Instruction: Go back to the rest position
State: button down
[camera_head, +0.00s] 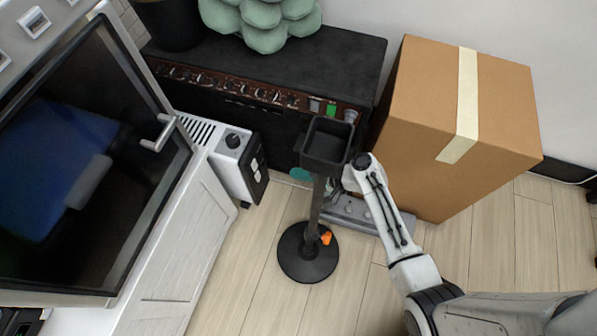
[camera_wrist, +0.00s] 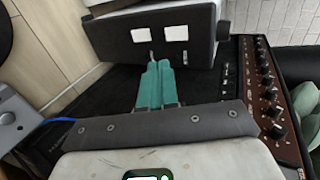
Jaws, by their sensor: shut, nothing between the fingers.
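My gripper (camera_head: 301,174) shows in the head view as teal fingertips in front of the dark amplifier, left of the black stand's post. The rest of the gripper is largely hidden behind the stand. My white arm comes in from the lower right and bends down behind the stand's top. In the wrist view the teal fingers (camera_wrist: 156,84) lie together, shut and empty. They point toward a dark panel with two white switches (camera_wrist: 158,38), the side of the small white box (camera_head: 236,165). I cannot tell whether they touch it.
A black stand with a square cup (camera_head: 327,141) and round base (camera_head: 308,262) stands close to my arm. The amplifier (camera_head: 240,88) is behind, a cardboard box (camera_head: 425,95) right, and a white cabinet (camera_head: 185,245) left. Wooden floor (camera_head: 355,285) is clear in front.

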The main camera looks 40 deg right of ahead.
dwell(0.3)
jog(key=s+a+r+n+g+h, duration=0.2)
jog(key=s+n+g, duration=0.5)
jog(key=s, duration=0.5)
jog(key=s+d+r+n+g+h, duration=0.25)
jog(key=s+d+r+h, duration=0.25)
jog(key=s+r, duration=0.5)
notch_tip(320, 180, up, 26)
jog(key=s+p, duration=0.1)
jog(key=p, duration=2.5)
jog(key=shift+s+d+r+n+h+p, duration=0.15)
jog(key=shift+s+d+n+h+p, duration=0.15)
jog(key=shift+n+h+p, duration=0.15)
